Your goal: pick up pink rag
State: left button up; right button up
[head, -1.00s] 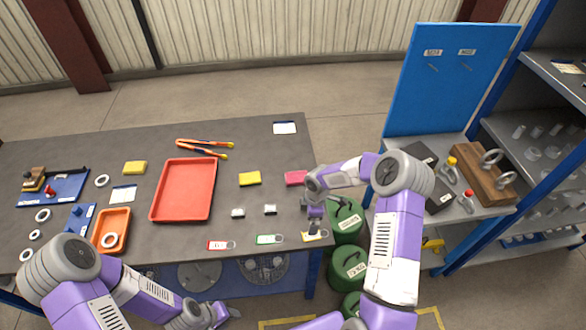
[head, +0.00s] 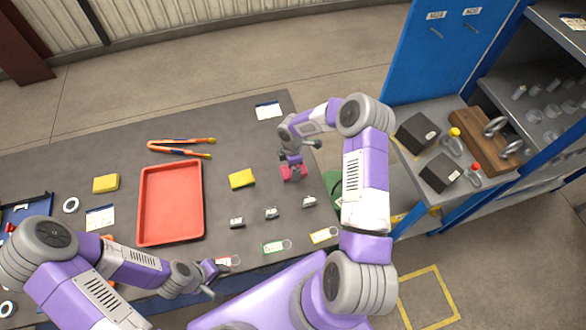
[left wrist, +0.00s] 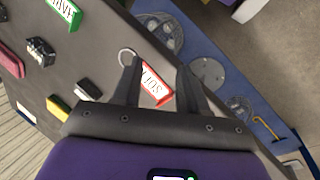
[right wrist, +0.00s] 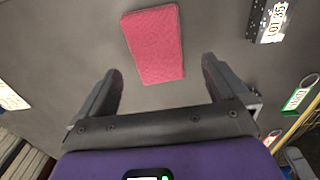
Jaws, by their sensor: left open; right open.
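The pink rag (head: 297,173) lies flat on the grey workbench near its right end, partly hidden by my right gripper in the head view. In the right wrist view the rag (right wrist: 154,45) is whole, a pink textured rectangle just beyond and between the open fingertips. My right gripper (right wrist: 160,80) is open and empty, with its fingers apart from the rag. My left gripper (left wrist: 158,65) is open over the bench's front edge, close to a red-edged tag (left wrist: 155,85) with a ring.
A blue cabinet (head: 440,60) and a shelf with weights stand to the right.

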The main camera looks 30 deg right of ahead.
jog(key=shift+w+d+f, duration=0.15)
jog(key=shift+f, duration=1.75)
jog(key=c, duration=1.1)
jog(key=shift+c, duration=0.2)
notch_tip(320, 180, up, 10)
